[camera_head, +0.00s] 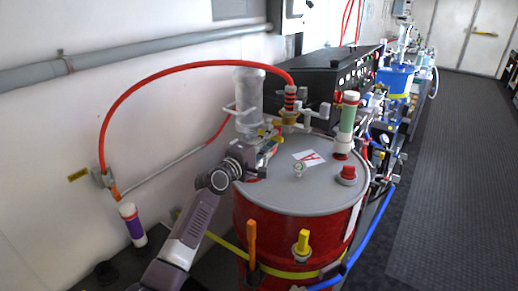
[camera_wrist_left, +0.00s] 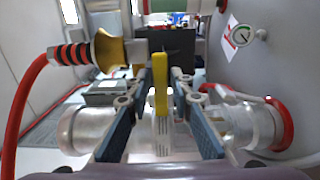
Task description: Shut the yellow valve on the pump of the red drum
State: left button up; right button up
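The red drum (camera_head: 290,235) stands upright with a grey lid (camera_head: 315,195). Its pump, a pale grey cylinder (camera_head: 248,95), rises from the back left of the lid. The yellow valve (camera_wrist_left: 161,90) shows as an upright lever in the left wrist view. My left gripper (camera_head: 267,150) reaches over the lid beside the pump's base. In the left wrist view its two fingers (camera_wrist_left: 160,78) are apart, one on either side of the lever. I cannot tell whether either finger touches it. My right gripper is not in view.
A red hose (camera_head: 180,67) arches from the wall to the fitting behind the lid. A green-and-white cylinder (camera_head: 348,118) and a red cap (camera_head: 347,174) stand on the lid's right. Orange (camera_head: 252,240) and yellow (camera_head: 302,240) handles stand in front. The floor (camera_head: 450,180) at right is clear.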

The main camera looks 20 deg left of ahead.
pick_arm(q)
jog(key=v, duration=1.1)
jog(key=shift+s+a, duration=0.15)
jog(key=shift+s, duration=0.05)
